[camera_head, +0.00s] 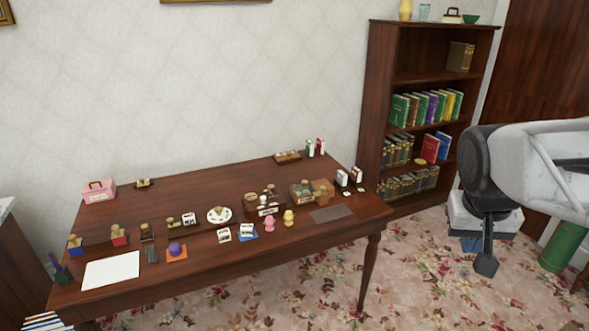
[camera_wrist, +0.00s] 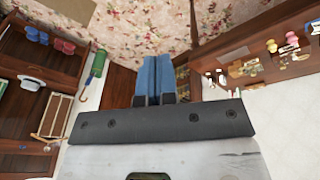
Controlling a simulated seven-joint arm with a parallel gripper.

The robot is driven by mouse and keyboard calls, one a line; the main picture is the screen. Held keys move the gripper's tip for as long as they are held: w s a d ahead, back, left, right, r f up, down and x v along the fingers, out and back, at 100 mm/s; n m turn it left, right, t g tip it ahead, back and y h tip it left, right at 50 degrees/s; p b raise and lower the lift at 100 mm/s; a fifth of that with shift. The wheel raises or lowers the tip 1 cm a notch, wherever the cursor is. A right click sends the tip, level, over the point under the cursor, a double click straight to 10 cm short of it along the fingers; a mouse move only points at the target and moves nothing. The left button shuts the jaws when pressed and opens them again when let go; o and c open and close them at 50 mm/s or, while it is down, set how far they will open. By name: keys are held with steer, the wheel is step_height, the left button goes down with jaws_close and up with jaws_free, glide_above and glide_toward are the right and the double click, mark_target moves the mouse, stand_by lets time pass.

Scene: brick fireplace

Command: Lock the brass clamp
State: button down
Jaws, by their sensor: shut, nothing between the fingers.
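My gripper (camera_head: 487,264) hangs at the right in the head view, well to the right of the table and far from everything on it. In the wrist view its two blue fingers (camera_wrist: 153,80) are together with nothing between them. Several small brass-coloured pieces on dark bases stand on the table. One (camera_head: 143,183) is at the back left and another (camera_head: 147,229) is nearer the front. They are too small for me to tell which is the brass clamp, or whether it is open or locked.
The wooden table (camera_head: 190,270) carries many small objects, including a pink box (camera_head: 99,190), a white sheet (camera_head: 111,270) and a plate (camera_head: 219,214). A bookcase (camera_head: 378,90) stands behind its right end. Open carpet (camera_head: 420,270) lies between the table and my gripper.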

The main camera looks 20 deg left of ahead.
steer(key=w+a+n+t, duration=0.1)
steer(key=w+a+n, duration=0.1)
steer(key=w+a, duration=1.45)
steer(key=w+a+f+n+t, duration=0.1)
steer(key=w+a+f, duration=0.15)
steer(key=a, duration=1.05)
steer(key=w+a+f+n, duration=0.1)
steer(key=a+f, duration=0.3)
steer(key=a, duration=0.9)
steer(key=w+a+f+n+t, duration=0.1)
steer(key=w+a+f+n, duration=0.15)
steer(key=a, duration=0.95)
steer(key=s+a+f+n, duration=0.1)
steer(key=s+a+f, duration=0.4)
steer(key=a, duration=0.8)
steer(key=s+a+f+n+t+y, duration=0.1)
steer(key=s+a+f, duration=0.5)
steer(key=a, duration=0.6)
steer(key=s+a+f+n+y, duration=0.1)
steer(key=s+a+f, duration=0.5)
steer(key=a+f, duration=0.3)
steer(key=a, duration=0.4)
steer(key=shift+a+t, duration=0.3)
steer(key=shift+a, duration=0.05)
steer(key=shift+w+f, duration=0.1)
steer(key=shift+f, duration=0.1)
